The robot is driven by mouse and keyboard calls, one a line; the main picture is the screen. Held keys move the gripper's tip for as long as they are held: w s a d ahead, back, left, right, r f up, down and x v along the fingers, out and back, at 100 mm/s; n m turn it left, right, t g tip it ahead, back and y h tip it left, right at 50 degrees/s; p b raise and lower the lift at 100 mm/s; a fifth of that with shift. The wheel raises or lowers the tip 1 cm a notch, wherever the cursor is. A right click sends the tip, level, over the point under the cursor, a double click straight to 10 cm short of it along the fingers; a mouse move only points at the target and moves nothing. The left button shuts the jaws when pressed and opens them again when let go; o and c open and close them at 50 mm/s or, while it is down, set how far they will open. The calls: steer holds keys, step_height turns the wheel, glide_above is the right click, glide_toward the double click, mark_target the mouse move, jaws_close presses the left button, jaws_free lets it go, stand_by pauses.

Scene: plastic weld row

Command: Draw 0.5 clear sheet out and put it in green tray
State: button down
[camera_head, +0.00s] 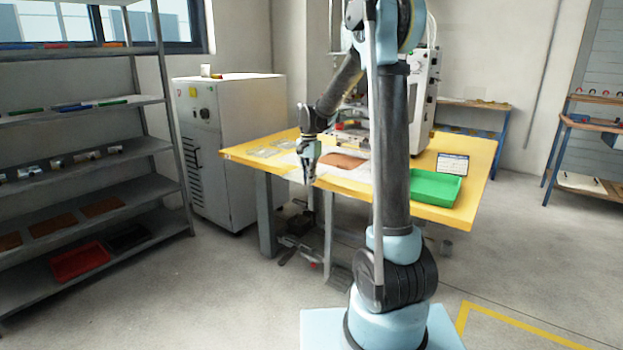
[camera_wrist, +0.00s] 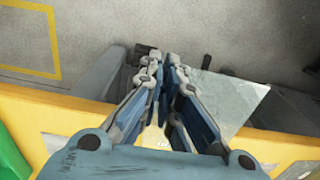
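My gripper (camera_head: 308,172) hangs low at the table's front edge in the head view. In the wrist view its two fingers (camera_wrist: 164,66) are close together, and I cannot tell whether they are shut on anything. A clear, glassy sheet (camera_wrist: 232,98) shows just right of the fingers there, reaching past the yellow table edge over the floor. Its left part is hidden behind the right finger. The green tray (camera_head: 436,187) is on the table's right side and looks empty. Its corner (camera_wrist: 12,155) shows at the wrist view's left edge.
The yellow table (camera_head: 455,214) carries a brown sheet (camera_head: 343,160), pale sheets (camera_head: 272,148) at the left, a small sign (camera_head: 453,164) behind the tray, and a machine (camera_head: 424,95) at the back. Shelves (camera_head: 85,155) stand left. Floor before the table is open.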

steer(key=s+a, duration=0.9)
steer(key=s, duration=0.2)
steer(key=shift+s, duration=0.35)
steer(key=shift+a, duration=0.1)
stand_by(0.5)
